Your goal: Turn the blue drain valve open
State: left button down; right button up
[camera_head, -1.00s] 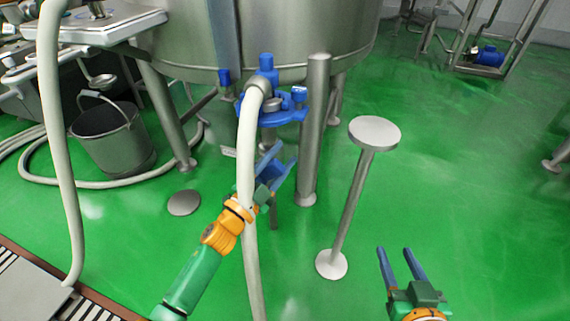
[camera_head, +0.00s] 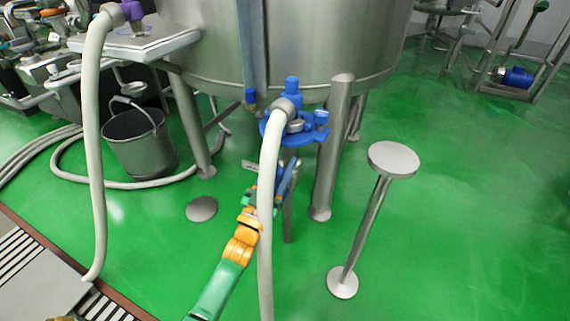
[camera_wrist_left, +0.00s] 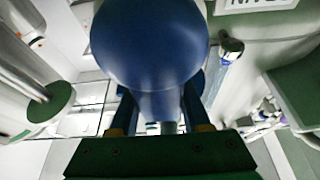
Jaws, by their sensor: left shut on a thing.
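The blue drain valve (camera_head: 292,128) sits under the big steel tank, with a pale hose running down from it. My left gripper (camera_head: 284,176) is just below the valve, behind the hose, which hides part of it. In the left wrist view a rounded blue knob of the valve (camera_wrist_left: 150,45) fills the upper middle, and the gripper's two fingers stand on either side of its narrower stem. The left gripper is shut on this blue valve part. The exact contact is hidden by the knob.
The steel tank (camera_head: 300,45) stands above, with a steel leg (camera_head: 330,150) right of the valve. A round-topped post (camera_head: 393,160) stands further right. A grey bucket (camera_head: 140,145) is at left.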

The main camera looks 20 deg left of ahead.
aim_at(272, 180)
pick_arm(q)
jog(key=shift+a, duration=0.1)
jog(key=shift+a+n, duration=0.1)
jog(key=shift+n, duration=0.4)
pick_arm(e)
jog(key=shift+s+f, duration=0.2)
pick_arm(q)
jog(key=shift+c, duration=1.8)
grip_release()
jog(key=shift+s+f, duration=0.15)
jog(key=shift+s, duration=0.15)
jog(key=p+v, duration=0.1)
jog(key=v, duration=0.5)
jog(key=shift+s, duration=0.2)
pick_arm(e)
jog(key=x, duration=0.3)
jog(key=shift+s+d+f, duration=0.1)
jog(key=shift+d+f, duration=0.05)
